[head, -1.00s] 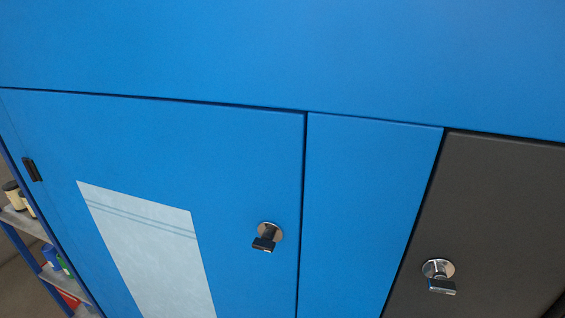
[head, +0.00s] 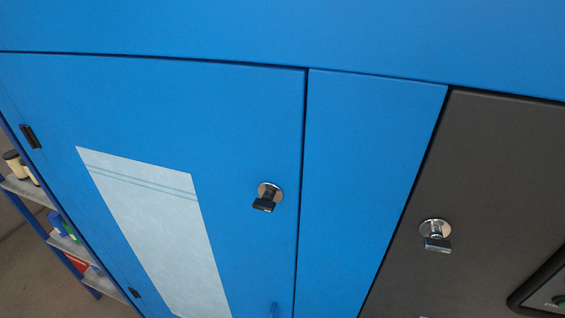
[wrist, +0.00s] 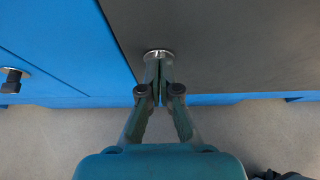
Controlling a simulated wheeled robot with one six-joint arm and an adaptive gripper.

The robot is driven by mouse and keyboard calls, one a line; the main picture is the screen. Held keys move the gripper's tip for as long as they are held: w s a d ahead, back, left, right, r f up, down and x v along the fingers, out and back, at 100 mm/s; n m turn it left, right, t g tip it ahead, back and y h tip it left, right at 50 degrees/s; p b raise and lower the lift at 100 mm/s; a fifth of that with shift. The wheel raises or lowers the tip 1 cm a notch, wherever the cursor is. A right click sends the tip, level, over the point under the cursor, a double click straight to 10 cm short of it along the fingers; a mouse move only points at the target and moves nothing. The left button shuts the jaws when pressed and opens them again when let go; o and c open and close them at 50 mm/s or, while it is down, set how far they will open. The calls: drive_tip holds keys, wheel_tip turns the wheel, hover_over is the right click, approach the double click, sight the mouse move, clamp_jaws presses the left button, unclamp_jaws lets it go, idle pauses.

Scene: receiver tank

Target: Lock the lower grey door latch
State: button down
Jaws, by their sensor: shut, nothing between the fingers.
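The grey door (wrist: 230,50) fills the upper right of the wrist view. On it, a round metal latch base (wrist: 158,53) shows just beyond my fingertips; the rest of this latch is hidden behind them. My gripper (wrist: 159,68) is shut and empty, with its tips right in front of the latch base; I cannot tell if they touch it. In the head view, the grey door (head: 490,170) carries a chrome latch (head: 436,237) with its short handle pointing down. My gripper is not seen in the head view.
A blue door (head: 240,120) left of it has its own latch (head: 267,196) and a pale panel (head: 150,220). That side also shows a latch in the wrist view (wrist: 12,77). A shelf (head: 65,240) stands far left. Clear floor (wrist: 60,140) lies below the doors.

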drive_tip(key=s+a, duration=0.1)
drive_tip(key=s, duration=0.4)
drive_tip(key=shift+s+a, duration=0.4)
drive_tip(key=shift+r, duration=0.1)
drive_tip(key=w+d, duration=0.1)
drive_tip(key=w, duration=0.5)
drive_tip(key=shift+d+r, duration=0.15)
drive_tip(key=shift+d, duration=0.05)
idle(0.7)
drive_tip(key=shift+f, duration=0.6)
idle(1.1)
drive_tip(key=shift+s+d, duration=0.1)
drive_tip(key=shift+d, duration=0.1)
idle(0.4)
drive_tip(key=shift+r, duration=0.15)
